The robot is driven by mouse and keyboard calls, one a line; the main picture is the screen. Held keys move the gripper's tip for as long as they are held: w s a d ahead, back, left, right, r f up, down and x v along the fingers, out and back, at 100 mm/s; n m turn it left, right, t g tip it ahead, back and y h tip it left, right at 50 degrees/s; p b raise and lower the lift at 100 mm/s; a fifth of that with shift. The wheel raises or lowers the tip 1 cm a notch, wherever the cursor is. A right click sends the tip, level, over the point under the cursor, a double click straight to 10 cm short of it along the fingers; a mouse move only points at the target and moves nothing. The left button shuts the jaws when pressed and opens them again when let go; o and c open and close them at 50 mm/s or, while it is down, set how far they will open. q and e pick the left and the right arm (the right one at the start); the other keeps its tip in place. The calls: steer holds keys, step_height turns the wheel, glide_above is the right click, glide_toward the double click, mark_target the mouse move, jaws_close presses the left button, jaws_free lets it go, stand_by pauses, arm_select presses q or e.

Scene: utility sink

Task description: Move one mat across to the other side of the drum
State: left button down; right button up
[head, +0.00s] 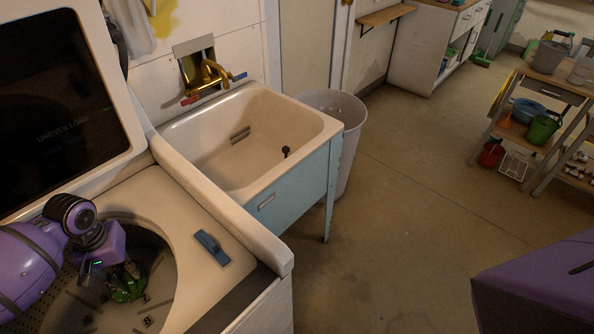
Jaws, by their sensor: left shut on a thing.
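The drum (160,246) is the round opening in the top of a white washing machine at the lower left. Its grey floor shows dark letter marks. My left gripper (126,280) reaches down into the drum, near its middle. It is shut on a green thing (128,294), which looks like a mat; the fingers hide much of it. I cannot tell whether the mat touches the drum floor. My arm covers the left part of the drum, so other mats there may be hidden. My right gripper is not in view.
The raised lid's dark screen (60,120) reads "UNEVEN LO...", the rest cut off or unclear. A blue handle-like piece (211,247) is on the machine's top, right of the drum. A sink (250,140) and a white bin (345,115) stand beyond. Open floor lies right.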

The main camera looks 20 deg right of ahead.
arm_select(q)
steer(key=shift+r, duration=0.1)
steer(key=c, duration=1.6)
jaws_free()
steer(key=shift+f, duration=0.2)
steer(key=shift+r, duration=0.1)
step_height(320, 180, up, 12)
steer(key=shift+r+p, duration=0.1)
steer(key=shift+p, duration=0.55)
